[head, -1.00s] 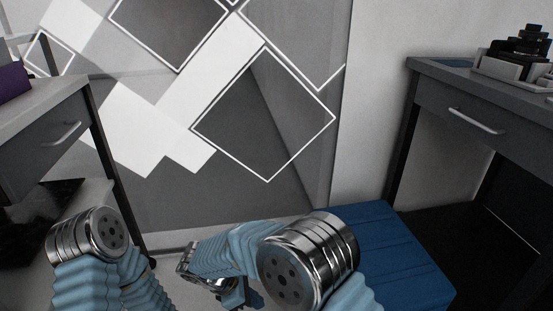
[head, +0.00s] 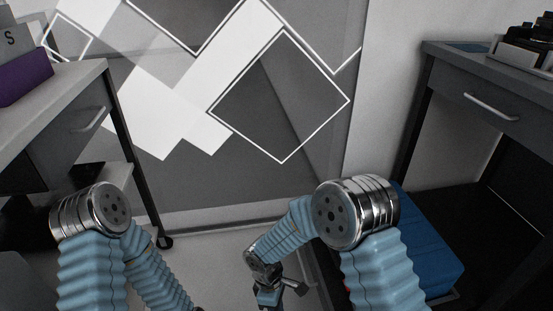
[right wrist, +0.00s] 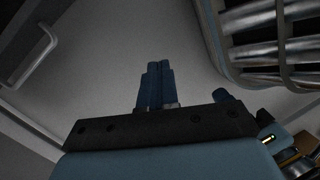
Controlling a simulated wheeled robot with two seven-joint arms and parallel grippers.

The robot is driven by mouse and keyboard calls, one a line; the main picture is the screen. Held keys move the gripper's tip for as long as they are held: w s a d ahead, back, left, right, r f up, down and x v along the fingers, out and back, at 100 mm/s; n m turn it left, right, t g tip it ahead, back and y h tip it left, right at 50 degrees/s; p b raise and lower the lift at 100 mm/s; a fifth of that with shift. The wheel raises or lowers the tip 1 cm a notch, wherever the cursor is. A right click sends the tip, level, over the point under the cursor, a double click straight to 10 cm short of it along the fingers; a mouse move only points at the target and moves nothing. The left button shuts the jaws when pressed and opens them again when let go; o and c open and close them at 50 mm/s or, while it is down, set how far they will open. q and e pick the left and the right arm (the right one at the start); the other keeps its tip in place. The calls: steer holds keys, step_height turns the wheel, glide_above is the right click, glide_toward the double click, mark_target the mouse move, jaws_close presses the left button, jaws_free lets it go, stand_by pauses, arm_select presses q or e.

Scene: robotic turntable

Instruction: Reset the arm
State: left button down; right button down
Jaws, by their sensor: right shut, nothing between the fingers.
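My right arm is bent in the head view, its elbow a silver joint and its forearm in a pale blue sleeve. My right gripper (head: 270,297) hangs low at the bottom centre of the head view, over the floor. In the right wrist view its blue fingers (right wrist: 154,82) are together with nothing between them. My left arm is bent at the lower left of the head view. Its forearm runs off the bottom edge, so the left gripper is hidden.
A grey desk with a drawer (head: 489,106) stands at the right, with a blue box (head: 428,238) below it. A grey wheeled cart (head: 75,93) at the left carries a purple box (head: 24,77). A patterned wall panel (head: 280,95) is ahead; floor between is clear.

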steer(key=s+d+m+t+y+p, duration=0.1)
steer(key=s+d+m+y+p, duration=0.1)
steer(key=m, duration=0.6)
steer(key=s+d+m+t+y+p, duration=0.1)
steer(key=s+d+m+y+p, duration=0.2)
steer(key=s+d+m, duration=0.4)
steer(key=d+f+m, duration=0.1)
steer(key=d+m, duration=0.1)
steer(key=shift+d+t+y+p, duration=0.3)
steer(key=shift+t+y, duration=0.1)
steer(key=shift+w, duration=0.1)
